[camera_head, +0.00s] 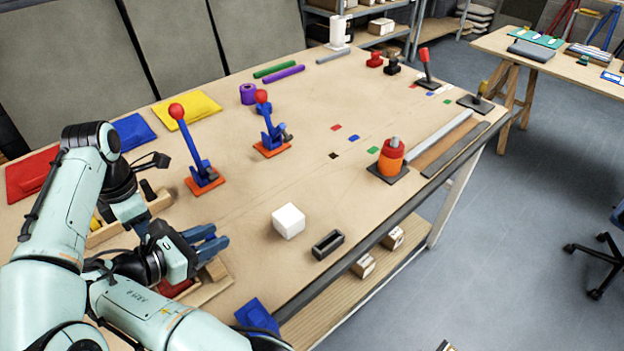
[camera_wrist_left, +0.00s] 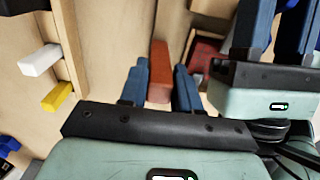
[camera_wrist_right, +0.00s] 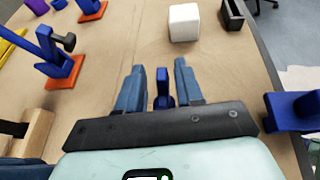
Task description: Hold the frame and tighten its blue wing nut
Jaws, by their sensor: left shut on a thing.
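A wooden frame (camera_head: 208,285) lies at the table's near left, largely hidden by my arms. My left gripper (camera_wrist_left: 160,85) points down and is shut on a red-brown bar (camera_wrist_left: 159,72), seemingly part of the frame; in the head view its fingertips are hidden. My right gripper (camera_head: 214,243) lies low over the near end of the frame. In the right wrist view the blue wing nut (camera_wrist_right: 163,92) stands between its fingers, which are apart, with a gap visible on the left side. I cannot tell whether the right finger touches it.
A white cube (camera_head: 288,221) and a dark hollow block (camera_head: 328,244) stand right of my right gripper. A blue clamp (camera_head: 257,316) sits at the table's near edge. Two blue toggle clamps with red knobs (camera_head: 203,176) (camera_head: 271,146) stand behind.

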